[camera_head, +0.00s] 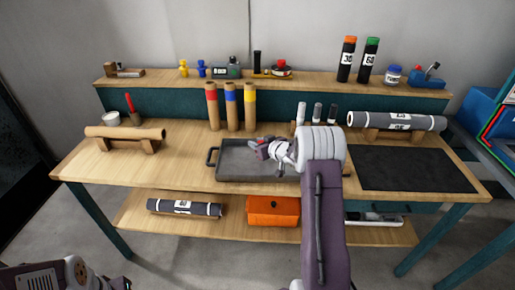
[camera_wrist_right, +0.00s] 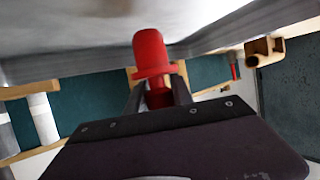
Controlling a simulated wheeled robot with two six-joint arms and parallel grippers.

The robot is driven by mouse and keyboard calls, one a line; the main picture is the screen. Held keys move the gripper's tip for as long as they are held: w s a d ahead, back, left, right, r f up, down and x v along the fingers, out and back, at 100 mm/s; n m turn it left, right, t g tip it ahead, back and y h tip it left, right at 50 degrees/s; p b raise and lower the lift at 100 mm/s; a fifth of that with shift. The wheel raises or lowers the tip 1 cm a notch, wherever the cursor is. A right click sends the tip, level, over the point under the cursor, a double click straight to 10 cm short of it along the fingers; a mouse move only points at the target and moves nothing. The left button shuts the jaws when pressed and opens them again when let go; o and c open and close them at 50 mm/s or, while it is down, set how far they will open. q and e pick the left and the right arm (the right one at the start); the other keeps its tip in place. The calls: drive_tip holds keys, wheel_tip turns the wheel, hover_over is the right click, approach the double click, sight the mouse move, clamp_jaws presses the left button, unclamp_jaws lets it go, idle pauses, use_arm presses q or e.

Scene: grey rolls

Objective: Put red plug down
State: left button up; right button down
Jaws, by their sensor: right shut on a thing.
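The red plug (camera_wrist_right: 150,52) is held between the fingers of my right gripper (camera_wrist_right: 157,98), with its rounded end pointing away from the wrist. In the head view a little red shows at my right gripper (camera_head: 264,150), which is over the grey tray (camera_head: 233,157) on the workbench. The height of the plug above the tray is hard to tell. At the bottom left of the head view part of my left arm shows, but its gripper fingers do not.
Three capped cardboard tubes (camera_head: 231,107) stand behind the tray. A dark mat (camera_head: 412,168) lies to the right, with a grey roll (camera_head: 397,121) on a cradle behind it. A brown roll (camera_head: 125,133) lies on a stand at the left. Bare wood shows left of the tray.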

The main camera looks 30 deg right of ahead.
drive_tip(key=shift+f, duration=0.95)
drive_tip(key=shift+r, duration=0.1)
drive_tip(key=c, duration=1.1)
unclamp_jaws()
